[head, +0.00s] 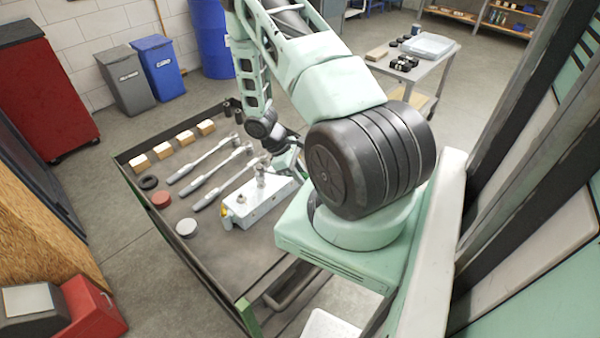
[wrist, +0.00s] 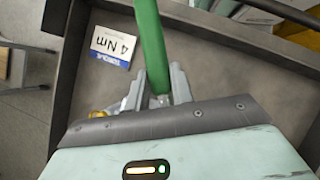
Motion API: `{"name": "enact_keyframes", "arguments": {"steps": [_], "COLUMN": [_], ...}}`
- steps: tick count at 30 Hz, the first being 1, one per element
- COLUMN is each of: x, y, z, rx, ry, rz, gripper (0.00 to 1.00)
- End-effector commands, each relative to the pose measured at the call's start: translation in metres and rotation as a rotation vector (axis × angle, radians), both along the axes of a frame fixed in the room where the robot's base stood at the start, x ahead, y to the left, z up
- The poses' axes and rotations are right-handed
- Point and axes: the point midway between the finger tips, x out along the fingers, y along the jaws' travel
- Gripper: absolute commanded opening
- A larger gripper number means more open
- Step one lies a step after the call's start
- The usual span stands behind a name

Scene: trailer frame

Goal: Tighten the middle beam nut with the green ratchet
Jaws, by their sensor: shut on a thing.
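The green ratchet (wrist: 151,45) shows in the wrist view as a green handle running from the top edge down between my fingers. My gripper (wrist: 158,88) is shut on this handle, over the dark tray of the cart. The ratchet's head is outside the wrist view. In the head view my arm reaches over the far side of the cart, and I cannot make out the green ratchet there. I cannot make out the beam or its middle nut in either view.
The cart tray (head: 215,256) has raised edges. It holds several silver wrenches (head: 203,158), wooden blocks (head: 164,151), round discs (head: 161,199) and a grey box (head: 259,204). A side table (head: 428,74) stands behind.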

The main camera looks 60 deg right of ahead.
Motion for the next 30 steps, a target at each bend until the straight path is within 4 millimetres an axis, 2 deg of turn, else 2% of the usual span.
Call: {"name": "enact_keyframes", "arguments": {"steps": [18,30], "x": [0.000,0.000], "y": [0.001,0.001], "z": [0.000,-0.010], "rx": [-0.001,0.000], "ry": [0.000,-0.001], "rz": [0.001,0.001], "gripper": [0.00,0.00]}}
